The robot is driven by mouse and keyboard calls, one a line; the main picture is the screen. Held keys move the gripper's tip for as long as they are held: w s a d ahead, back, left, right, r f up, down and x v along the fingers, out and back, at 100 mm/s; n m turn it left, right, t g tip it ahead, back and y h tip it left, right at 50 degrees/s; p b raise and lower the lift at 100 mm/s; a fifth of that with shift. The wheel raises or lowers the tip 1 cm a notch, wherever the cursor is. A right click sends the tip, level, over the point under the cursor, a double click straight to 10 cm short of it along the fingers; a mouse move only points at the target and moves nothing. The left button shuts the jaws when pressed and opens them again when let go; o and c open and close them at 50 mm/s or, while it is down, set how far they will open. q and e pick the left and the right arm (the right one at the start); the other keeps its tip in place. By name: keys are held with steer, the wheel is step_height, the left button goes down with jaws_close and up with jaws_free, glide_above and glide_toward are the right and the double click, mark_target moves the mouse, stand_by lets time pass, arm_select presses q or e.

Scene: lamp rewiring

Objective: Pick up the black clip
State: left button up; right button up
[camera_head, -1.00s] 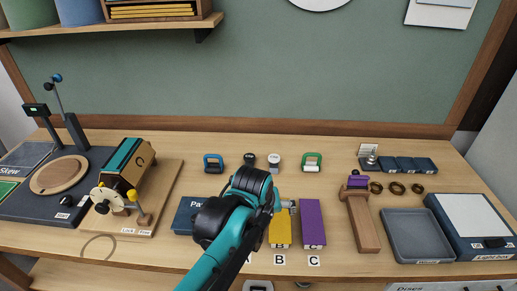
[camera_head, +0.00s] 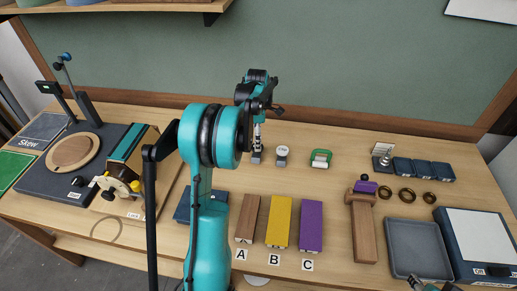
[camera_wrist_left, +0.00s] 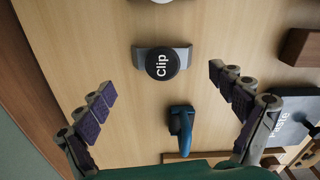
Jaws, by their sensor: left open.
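The black clip (camera_wrist_left: 161,63) has a round black top labelled "Clip" and a grey base. It stands on the table in the left wrist view. In the head view only a small part of it (camera_head: 256,158) shows below my left gripper (camera_head: 258,137). In the left wrist view my left gripper (camera_wrist_left: 165,98) is open and empty. Its fingers are spread wide, with the clip above the middle of the gap, apart from both. At the head view's bottom right edge, a cut-off part of my right gripper (camera_head: 430,286) shows; its jaws cannot be made out.
A blue-handled item (camera_wrist_left: 181,122) lies close to the clip. A white-topped piece (camera_head: 281,155) and a green-handled piece (camera_head: 321,158) stand to its right. Brown, yellow (camera_head: 279,222) and purple blocks lie in front. The back wall (camera_head: 350,70) rises behind.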

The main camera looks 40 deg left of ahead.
arm_select(q)
step_height(320, 180, down, 6)
steer(key=shift+d+r+b, duration=0.15)
steer(key=shift+r+b, duration=0.05)
steer(key=shift+b, duration=0.85)
steer(key=shift+s+r, duration=0.1)
steer(key=shift+c, duration=0.6)
steer(key=c, duration=1)
steer(key=shift+s+d, duration=0.15)
steer(key=c, duration=0.5)
